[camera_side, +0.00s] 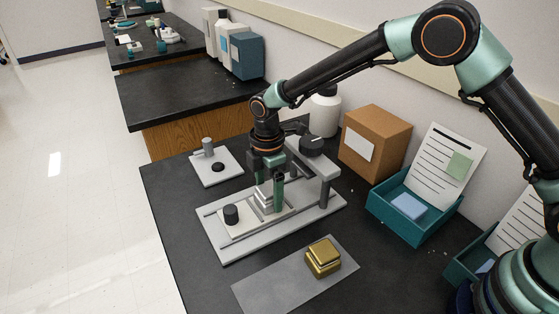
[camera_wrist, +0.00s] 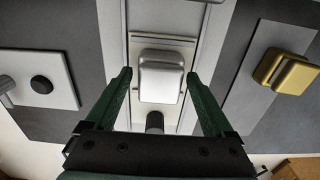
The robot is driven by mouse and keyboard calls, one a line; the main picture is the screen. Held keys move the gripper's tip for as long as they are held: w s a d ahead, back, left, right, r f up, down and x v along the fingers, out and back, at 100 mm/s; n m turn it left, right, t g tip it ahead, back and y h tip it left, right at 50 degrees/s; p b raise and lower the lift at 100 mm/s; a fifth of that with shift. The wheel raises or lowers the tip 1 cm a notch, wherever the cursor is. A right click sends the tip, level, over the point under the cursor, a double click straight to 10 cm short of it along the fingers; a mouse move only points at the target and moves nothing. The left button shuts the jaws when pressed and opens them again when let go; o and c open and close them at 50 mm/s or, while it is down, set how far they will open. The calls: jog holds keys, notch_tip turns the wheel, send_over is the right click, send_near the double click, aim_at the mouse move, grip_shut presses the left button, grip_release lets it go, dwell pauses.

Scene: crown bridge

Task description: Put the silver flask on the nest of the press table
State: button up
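The silver flask (camera_wrist: 161,82) is a block with rounded edges. It stands on the pale sliding plate (camera_side: 238,227) of the press table (camera_side: 222,252), in the area of the nest, which the flask and my fingers largely hide. The flask also shows in the side view (camera_side: 264,198), partly behind a green finger. My gripper (camera_wrist: 159,75) is open, with its two green fingers on either side of the flask. In the wrist view a gap shows between each finger and the flask. Whether the flask is fully seated cannot be told.
A gold flask (camera_side: 323,256) stands on a grey mat (camera_side: 275,290) at the front. The press head (camera_side: 312,146) rises close behind my gripper. A black knob (camera_side: 231,214) stands on the sliding plate. A small white fixture (camera_side: 203,176), a cardboard box (camera_side: 377,138) and a teal tray (camera_side: 408,232) stand around.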

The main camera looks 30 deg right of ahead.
jog(key=shift+r, duration=0.15)
notch_tip(320, 180, up, 12)
jog(key=s+d+r+m+t, duration=0.2)
jog(key=s+d+r+m, duration=0.4)
jog(key=d+r+m, duration=0.4)
jog(key=s+d+f+m+t, duration=0.1)
jog(key=s+d+m+t, duration=0.2)
jog(key=s+d+m, duration=0.5)
jog(key=s+d, duration=0.2)
jog(key=s, duration=0.1)
jog(key=shift+s+t, duration=0.25)
jog(key=shift+t, duration=0.05)
